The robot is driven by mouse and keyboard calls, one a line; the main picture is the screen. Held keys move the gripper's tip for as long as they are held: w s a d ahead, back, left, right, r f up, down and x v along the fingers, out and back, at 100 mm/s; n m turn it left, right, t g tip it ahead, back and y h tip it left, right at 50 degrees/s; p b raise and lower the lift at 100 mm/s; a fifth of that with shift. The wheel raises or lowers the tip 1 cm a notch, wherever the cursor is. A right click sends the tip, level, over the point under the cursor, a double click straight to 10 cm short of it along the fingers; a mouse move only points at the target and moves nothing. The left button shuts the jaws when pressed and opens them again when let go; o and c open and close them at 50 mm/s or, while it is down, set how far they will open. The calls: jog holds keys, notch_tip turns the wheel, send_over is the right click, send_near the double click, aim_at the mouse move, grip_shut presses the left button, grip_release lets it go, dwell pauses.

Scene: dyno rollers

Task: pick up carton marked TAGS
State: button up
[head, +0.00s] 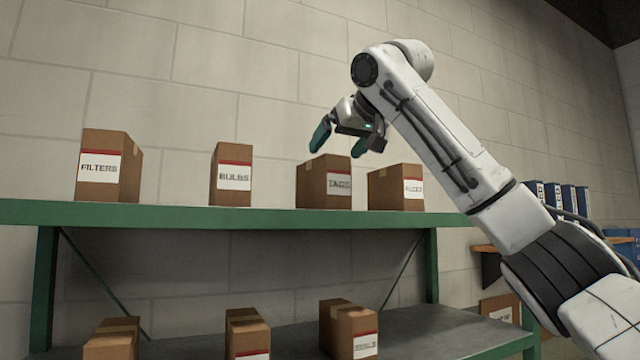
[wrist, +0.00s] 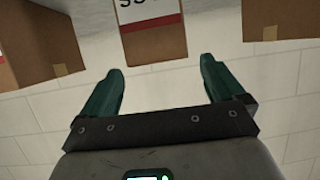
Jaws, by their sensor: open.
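The carton marked TAGS (head: 325,184) is a brown box with a white label and a red stripe. It stands upright on the green upper shelf, between the BULBS carton and the rightmost carton. My gripper (head: 340,143) is open and empty, just above and in front of its top. In the wrist view the green fingers (wrist: 160,72) are spread apart. A labelled carton (wrist: 155,42) shows upside down ahead of the gap between them, not between the fingers. Its lettering is cut off by the frame edge, so I cannot read it whole there.
The green shelf (head: 200,216) also holds the FILTERS carton (head: 108,165), the BULBS carton (head: 231,174) and a rightmost carton (head: 395,187) close beside TAGS, its label unclear. More cartons stand on the grey lower shelf (head: 420,332). Blue binders (head: 568,198) stand at the right.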

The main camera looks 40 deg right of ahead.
jog(key=p+x, duration=0.2)
jog(key=x, duration=0.3)
jog(key=shift+w+p, duration=0.2)
jog(key=shift+p, duration=0.2)
jog(key=shift+w+d+f, duration=0.1)
jog(key=shift+w+f, duration=0.15)
jog(key=shift+w, duration=0.05)
jog(key=c, duration=1.7)
jog(key=shift+r, duration=0.15)
